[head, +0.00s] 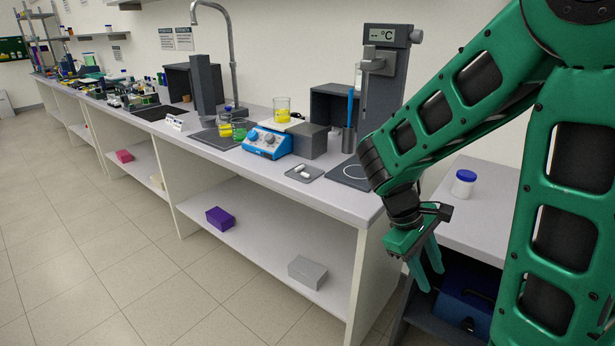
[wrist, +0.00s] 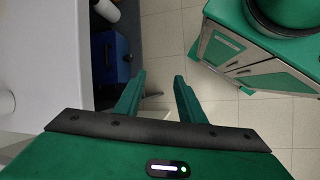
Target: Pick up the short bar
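Two small white bars (head: 303,171) lie close together on a small grey tray (head: 316,174) near the bench's front edge in the head view. They are too small there for me to tell surely which is the short one. My gripper (head: 429,276) hangs off to the right of the tray, in front of the gap between two benches, with its fingers pointing down. In the wrist view my gripper (wrist: 160,76) is open, with nothing between its fingers. The bars and tray are not in the wrist view.
A grey tower with a °C display (head: 381,36) stands behind and right. A white jar with blue lid (head: 464,183) stands on the right bench. A blue box (head: 465,298) sits below.

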